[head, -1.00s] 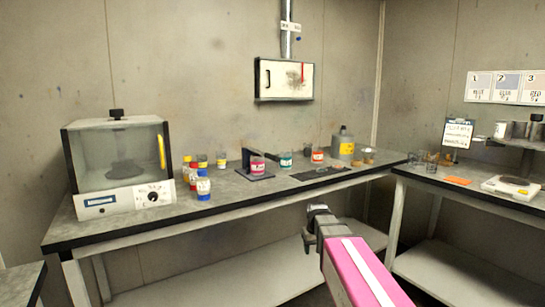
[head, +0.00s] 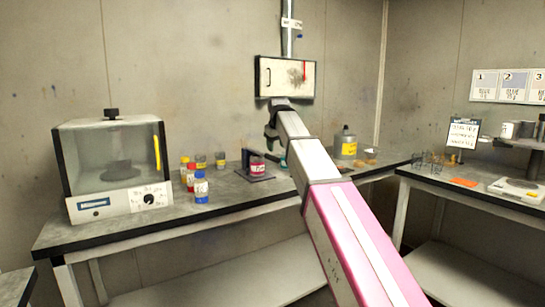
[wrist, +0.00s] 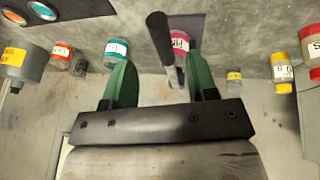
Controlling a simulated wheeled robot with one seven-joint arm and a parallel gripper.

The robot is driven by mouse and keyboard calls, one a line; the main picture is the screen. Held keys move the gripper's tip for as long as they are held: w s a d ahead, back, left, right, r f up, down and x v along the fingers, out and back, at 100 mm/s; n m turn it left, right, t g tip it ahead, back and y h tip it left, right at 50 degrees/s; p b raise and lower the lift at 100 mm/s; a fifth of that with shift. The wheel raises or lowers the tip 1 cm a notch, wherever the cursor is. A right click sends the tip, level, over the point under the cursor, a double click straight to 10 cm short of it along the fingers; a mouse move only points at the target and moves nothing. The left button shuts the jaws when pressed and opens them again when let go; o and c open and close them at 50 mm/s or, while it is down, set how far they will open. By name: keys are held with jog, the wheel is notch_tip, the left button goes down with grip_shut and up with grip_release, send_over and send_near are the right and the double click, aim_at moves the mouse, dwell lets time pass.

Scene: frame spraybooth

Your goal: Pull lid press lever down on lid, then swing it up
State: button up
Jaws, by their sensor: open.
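The lid press has a dark base plate (head: 262,178) on the back bench, with a pink-labelled jar (head: 257,168) on it. In the wrist view, the press lever's black handle (wrist: 159,36) sticks up towards the camera, and the jar (wrist: 181,40) shows behind it. My gripper (head: 271,138) is above and just right of the jar in the head view. In the wrist view, my gripper (wrist: 162,80) is open, its green fingers spread on either side of the lever with nothing clasped. Whether the lever touches the lid is hard to tell.
Several paint jars (head: 201,188) stand left of the press, beside a glass-fronted cabinet (head: 112,165). A teal-labelled jar (wrist: 117,48) and a yellow-labelled can (head: 345,145) stand on its other side. A wall box (head: 285,77) hangs above.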

jog(key=w+f, duration=0.1)
jog(key=f, duration=0.1)
jog(key=w+a+f, duration=0.1)
jog(key=w+f, duration=0.1)
jog(key=w+a+f, duration=0.1)
jog(key=w+f, duration=0.1)
dwell(0.7)
